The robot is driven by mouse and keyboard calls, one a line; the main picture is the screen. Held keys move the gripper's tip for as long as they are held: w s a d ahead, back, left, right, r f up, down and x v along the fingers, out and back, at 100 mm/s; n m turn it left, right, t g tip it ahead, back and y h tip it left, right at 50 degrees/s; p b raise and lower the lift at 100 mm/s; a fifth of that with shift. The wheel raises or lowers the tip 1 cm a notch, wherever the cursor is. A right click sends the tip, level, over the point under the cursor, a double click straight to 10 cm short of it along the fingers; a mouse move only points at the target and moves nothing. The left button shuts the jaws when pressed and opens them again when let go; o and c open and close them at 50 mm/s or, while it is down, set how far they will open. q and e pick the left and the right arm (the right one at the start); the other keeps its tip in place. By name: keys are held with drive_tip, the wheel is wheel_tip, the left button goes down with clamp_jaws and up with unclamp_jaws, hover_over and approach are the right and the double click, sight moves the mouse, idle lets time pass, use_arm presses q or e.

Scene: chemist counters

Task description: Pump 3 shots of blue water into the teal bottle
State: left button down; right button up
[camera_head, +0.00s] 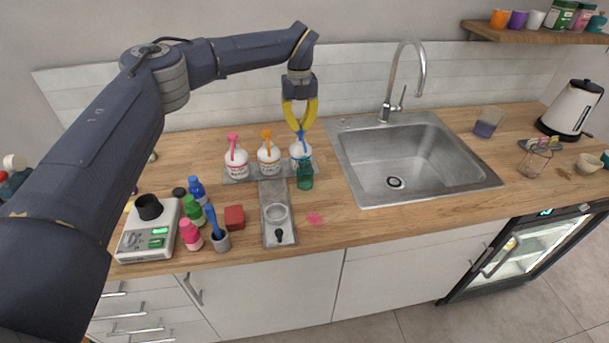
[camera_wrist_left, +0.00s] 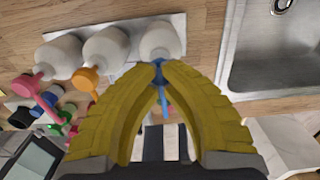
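The blue-topped white pump bottle (camera_head: 300,151) stands at the right end of a row of pump bottles; its blue pump head (camera_wrist_left: 158,66) and spout show between and beyond my fingers in the left wrist view. The teal bottle (camera_head: 305,177) stands upright just in front of it, below the blue spout. My left gripper (camera_head: 300,128) points down over the blue pump head with its yellow fingertips drawn together at the pump's top. Whether the fingertips press on the pump is hard to tell. The teal bottle's liquid level cannot be made out. My right gripper is not in view.
Pump bottles with pink (camera_head: 236,162) and orange (camera_head: 268,156) tops stand to the left on a grey tray. The sink (camera_head: 400,165) and faucet (camera_head: 402,85) are to the right. Small coloured bottles and a white device (camera_head: 150,232) are at the front left.

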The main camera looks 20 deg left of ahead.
use_arm(q)
drive_tip(key=shift+r, duration=1.5)
drive_tip(key=shift+f, duration=0.25)
drive_tip(key=shift+f, duration=1.45)
drive_tip(key=shift+f, duration=0.9)
drive_tip(key=shift+r, duration=2.6)
